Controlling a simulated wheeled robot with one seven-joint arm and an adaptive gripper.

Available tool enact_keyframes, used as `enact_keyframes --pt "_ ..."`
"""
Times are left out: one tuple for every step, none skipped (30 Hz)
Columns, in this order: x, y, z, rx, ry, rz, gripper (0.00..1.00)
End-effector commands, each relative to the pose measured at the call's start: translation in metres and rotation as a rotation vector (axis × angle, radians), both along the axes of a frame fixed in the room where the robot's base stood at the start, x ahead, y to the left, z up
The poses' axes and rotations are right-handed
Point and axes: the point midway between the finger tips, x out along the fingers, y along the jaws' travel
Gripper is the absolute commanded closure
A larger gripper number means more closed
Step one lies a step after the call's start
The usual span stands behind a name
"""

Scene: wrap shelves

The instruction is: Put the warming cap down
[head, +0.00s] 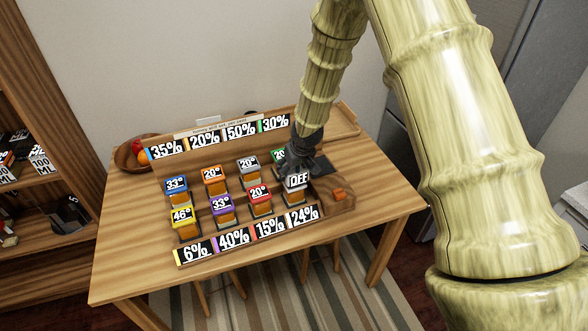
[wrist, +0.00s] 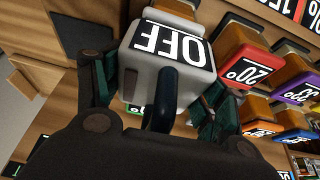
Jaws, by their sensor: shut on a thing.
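The warming cap (head: 298,181) is a pale grey block with a black "OFF" label. It also shows large in the wrist view (wrist: 150,85), with a dark curved handle on its near side. My gripper (head: 291,167) is shut on the cap, with dark green fingers on both sides of it in the wrist view (wrist: 155,95). In the head view the cap is at the right end of the front row of jars, with an amber jar (head: 296,198) just below it. I cannot tell whether the cap touches that jar.
Several amber jars with coloured number lids stand in two rows, including red (head: 259,194), purple (head: 221,205) and yellow (head: 183,216). Percent-label strips run behind and in front (head: 245,237). The table's right end (head: 390,205) is clear.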

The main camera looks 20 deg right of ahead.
Motion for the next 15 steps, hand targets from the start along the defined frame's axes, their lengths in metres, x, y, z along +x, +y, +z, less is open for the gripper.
enact_keyframes --pt "0.0000 0.0005 -0.0020 0.000 0.000 0.001 0.71" --pt "0.0002 0.0006 -0.0040 0.000 -0.001 0.000 0.71" --pt "0.0002 0.0006 -0.0065 0.000 -0.001 0.000 0.71" --pt "0.0001 0.0005 -0.0080 0.000 0.000 0.000 0.71" --pt "0.0001 0.0005 -0.0093 0.000 0.000 0.000 0.71" --pt "0.0002 0.0005 -0.0104 0.001 -0.001 0.000 0.71" --pt "0.0003 0.0005 -0.0108 0.001 -0.001 0.000 0.71" --pt "0.0004 0.0005 -0.0111 0.002 -0.002 -0.001 0.71" --pt "0.0004 0.0005 -0.0112 0.002 -0.002 -0.001 0.71" --pt "0.0005 0.0005 -0.0111 0.002 -0.002 -0.001 0.71" --pt "0.0005 0.0005 -0.0111 0.002 -0.002 -0.001 0.71" --pt "0.0004 0.0005 -0.0112 0.002 -0.002 -0.001 0.71" --pt "0.0005 0.0006 -0.0110 0.002 -0.002 -0.001 0.71" --pt "0.0004 0.0006 -0.0112 0.002 -0.002 -0.001 0.71" --pt "0.0004 0.0006 -0.0117 0.002 -0.002 -0.001 0.71"
